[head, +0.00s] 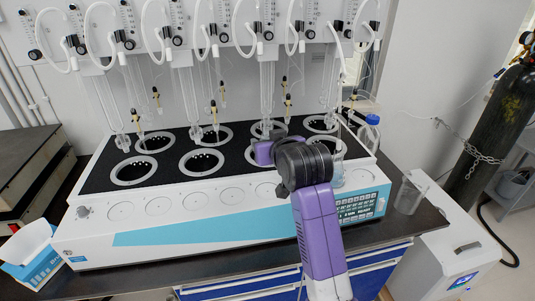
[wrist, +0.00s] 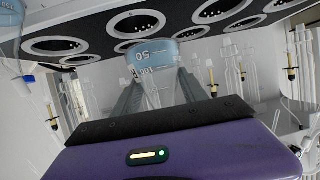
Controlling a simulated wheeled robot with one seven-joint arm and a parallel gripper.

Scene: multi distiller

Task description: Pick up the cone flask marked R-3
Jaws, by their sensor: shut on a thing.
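In the wrist view, my gripper (wrist: 160,85) has its two grey fingers closed on a glass cone flask (wrist: 150,53) with bluish contents or tint. The flask shows upside down in this view, with volume marks on its side; I cannot read an R-3 label. It appears close to the dark top of the distiller, but I cannot tell whether it is touching it. In the head view, my arm's black joint and purple wrist hide the fingers and most of the space around them.
The white distiller (head: 95,238) has a black top with several ringed openings. Glass tubes and yellow-black valves (head: 213,108) hang above. Another glass vessel (head: 338,170) stands at the front right, near my arm.

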